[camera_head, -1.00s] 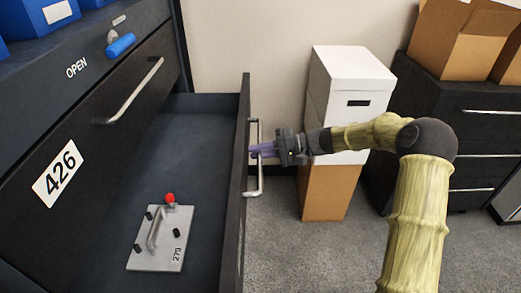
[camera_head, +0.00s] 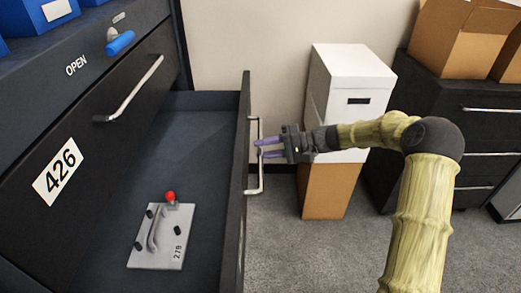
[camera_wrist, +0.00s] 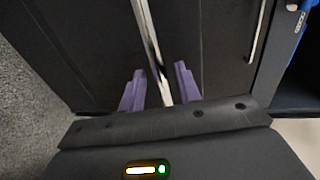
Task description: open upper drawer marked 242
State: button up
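A dark drawer (camera_head: 244,170) stands pulled out, with a metal bar handle (camera_head: 258,180) on its front. My gripper (camera_head: 262,148) is at this handle. In the wrist view my gripper (camera_wrist: 160,90) is open, with its purple fingers apart on either side of the handle bar (camera_wrist: 149,40). No label 242 shows in any view; the open drawer's front face is turned away in the head view.
Inside the open drawer lies a grey plate (camera_head: 160,250) with a handle, a red knob and the label 279. White and brown boxes (camera_head: 335,190) stand behind my arm. Grey floor is clear at right.

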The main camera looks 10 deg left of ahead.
jog(key=v, duration=1.5)
jog(key=shift+d, duration=0.4)
jog(key=s+a+f+m+h, duration=0.1)
jog(key=s+a+f+h, duration=0.1)
jog(key=s+f+h, duration=0.65)
jog(key=s+d+r+t+h, duration=0.15)
jog(key=s+d+h, duration=0.25)
jog(key=s, duration=0.5)
jog(key=s+d+t+h, duration=0.3)
jog(key=s+d, duration=0.2)
jog(key=s, duration=0.3)
jog(key=w+p+v, duration=0.3)
jog(key=p+v, duration=1.3)
jog(key=shift+a+r, duration=0.2)
jog(key=shift+r, duration=0.15)
